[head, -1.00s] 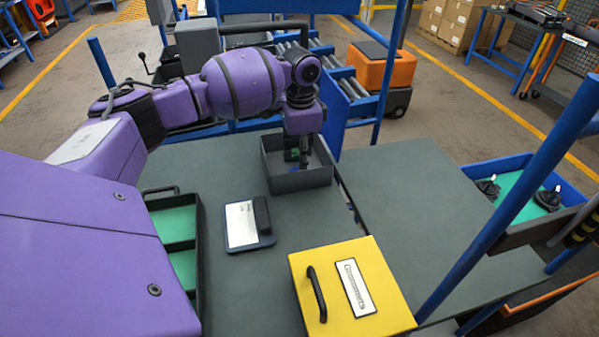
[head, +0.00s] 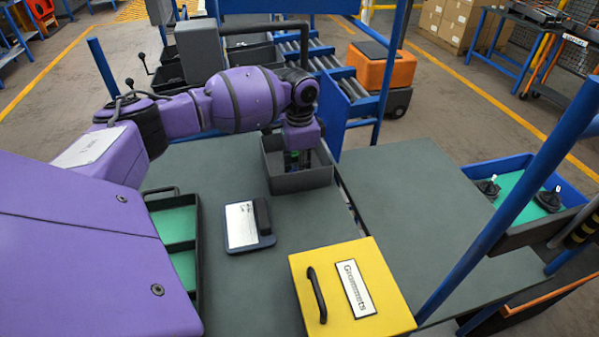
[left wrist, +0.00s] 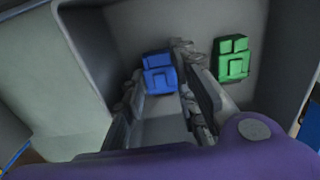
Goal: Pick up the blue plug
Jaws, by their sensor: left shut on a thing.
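The blue plug (left wrist: 159,75) lies in the grey bin (head: 300,181), between the two fingers of my left gripper in the left wrist view. My left gripper (left wrist: 157,68) points down into the bin and is shut on the blue plug. In the head view the left gripper (head: 300,160) is low inside the bin, and its fingertips are partly hidden. A green plug (left wrist: 233,60) lies beside the right-hand finger, apart from it. My right gripper is not in view.
The bin walls stand close around the gripper. A yellow grommets box (head: 385,290), a flat plate with a dark block (head: 240,225) and a green-lined tray (head: 180,225) are on the table. The table's right part (head: 400,190) is clear. A roller conveyor (head: 345,85) is behind.

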